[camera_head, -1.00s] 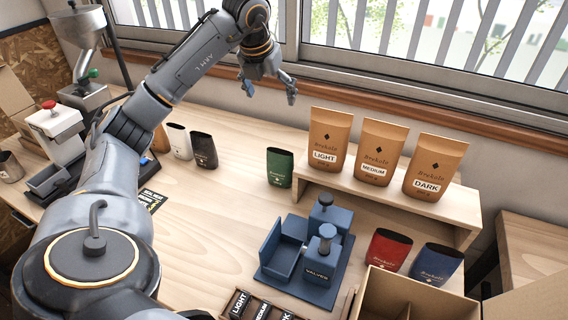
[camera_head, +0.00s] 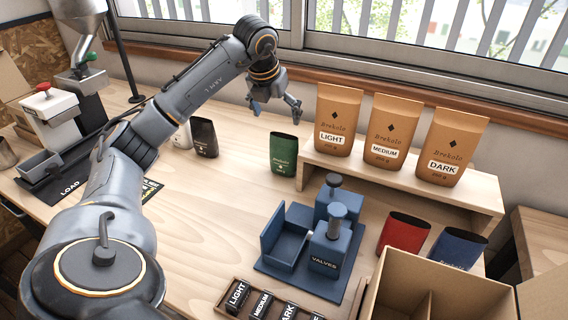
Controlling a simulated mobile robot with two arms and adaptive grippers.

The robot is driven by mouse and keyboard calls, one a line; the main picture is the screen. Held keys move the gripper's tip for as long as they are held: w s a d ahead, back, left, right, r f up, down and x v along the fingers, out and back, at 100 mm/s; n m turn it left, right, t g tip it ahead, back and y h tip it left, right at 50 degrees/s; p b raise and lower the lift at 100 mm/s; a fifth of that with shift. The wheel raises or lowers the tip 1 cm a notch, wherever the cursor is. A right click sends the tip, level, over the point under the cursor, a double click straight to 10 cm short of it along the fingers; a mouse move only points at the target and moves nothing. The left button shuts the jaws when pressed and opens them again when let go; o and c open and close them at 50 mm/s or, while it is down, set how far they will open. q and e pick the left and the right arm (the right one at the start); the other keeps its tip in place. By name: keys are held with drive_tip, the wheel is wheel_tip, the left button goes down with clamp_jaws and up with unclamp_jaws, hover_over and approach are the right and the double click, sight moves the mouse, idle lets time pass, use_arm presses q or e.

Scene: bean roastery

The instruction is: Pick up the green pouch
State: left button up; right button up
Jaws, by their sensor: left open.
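The green pouch (camera_head: 284,154) stands upright on the wooden table, just left of the low wooden riser. My left gripper (camera_head: 277,112) is open and empty. It hangs behind and above the green pouch in the picture, with its fingers pointing down and spread apart. I see a gap between the fingers and the pouch, and no contact. My right gripper is not in view.
Brown LIGHT, MEDIUM and DARK bags stand on the riser (camera_head: 400,181). A blue valves holder (camera_head: 308,245) stands in front. Red (camera_head: 403,233) and blue (camera_head: 457,248) pouches are at right, by a cardboard box (camera_head: 440,275). A black pouch (camera_head: 204,137) stands left.

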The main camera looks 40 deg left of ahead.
use_arm(q)
hover_over(284, 139)
drive_tip(key=s, duration=0.3)
wheel_tip(284, 139, down, 5)
drive_tip(key=x, duration=0.1)
drive_tip(key=p+x, duration=0.1)
drive_tip(key=x, duration=0.1)
drive_tip(key=p+x, duration=0.1)
drive_tip(key=x, duration=0.1)
drive_tip(key=shift+w+d, duration=0.35)
drive_tip(key=c, duration=0.5)
